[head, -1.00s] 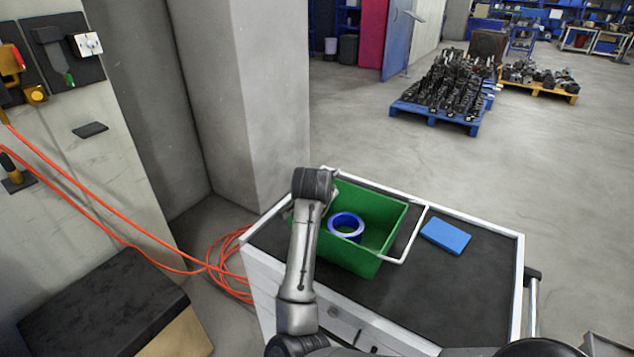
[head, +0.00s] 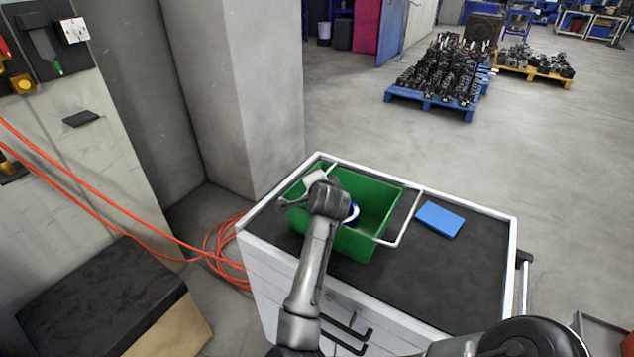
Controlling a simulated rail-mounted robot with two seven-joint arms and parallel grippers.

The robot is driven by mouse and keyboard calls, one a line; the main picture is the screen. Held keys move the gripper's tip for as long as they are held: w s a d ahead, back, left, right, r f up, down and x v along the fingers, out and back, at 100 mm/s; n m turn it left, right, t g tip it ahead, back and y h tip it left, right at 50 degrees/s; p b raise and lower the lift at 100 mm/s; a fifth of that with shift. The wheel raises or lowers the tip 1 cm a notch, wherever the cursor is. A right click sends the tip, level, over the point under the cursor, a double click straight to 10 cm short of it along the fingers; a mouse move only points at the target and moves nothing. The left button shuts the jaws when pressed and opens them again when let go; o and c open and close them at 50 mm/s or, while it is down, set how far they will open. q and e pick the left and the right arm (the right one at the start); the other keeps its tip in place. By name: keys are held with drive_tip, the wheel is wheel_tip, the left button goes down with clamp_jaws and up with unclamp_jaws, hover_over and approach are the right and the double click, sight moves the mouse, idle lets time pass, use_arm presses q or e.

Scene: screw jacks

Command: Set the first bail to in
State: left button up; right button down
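A green bin (head: 375,208) stands at the left of the dark-topped cabinet. A white bail (head: 405,220) juts out beyond its right end, swung outward over the cabinet top. At the left end, a short white piece shows beside my wrist, and I cannot tell whether it is a second bail. A blue ring (head: 352,213) lies in the bin, mostly hidden by my arm. The arm that I take as my left reaches over the bin's left end. Its gripper (head: 308,192) is largely hidden behind the wrist, so its opening is unclear. My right gripper is not visible.
A blue block (head: 440,220) lies on the cabinet top (head: 450,275), right of the bail. The cabinet's white raised rim (head: 510,260) surrounds the top. Orange hoses (head: 85,205) hang at the left. The cabinet top's front right is clear.

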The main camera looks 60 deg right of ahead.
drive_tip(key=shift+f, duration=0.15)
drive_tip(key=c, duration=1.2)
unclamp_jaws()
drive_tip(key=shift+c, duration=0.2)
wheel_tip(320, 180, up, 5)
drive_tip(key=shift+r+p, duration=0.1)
drive_tip(key=shift+p, duration=0.95)
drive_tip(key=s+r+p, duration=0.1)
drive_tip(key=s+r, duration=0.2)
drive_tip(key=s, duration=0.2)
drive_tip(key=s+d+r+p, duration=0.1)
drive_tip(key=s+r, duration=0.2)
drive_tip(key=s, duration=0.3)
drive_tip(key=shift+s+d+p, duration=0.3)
drive_tip(key=shift+p, duration=0.1)
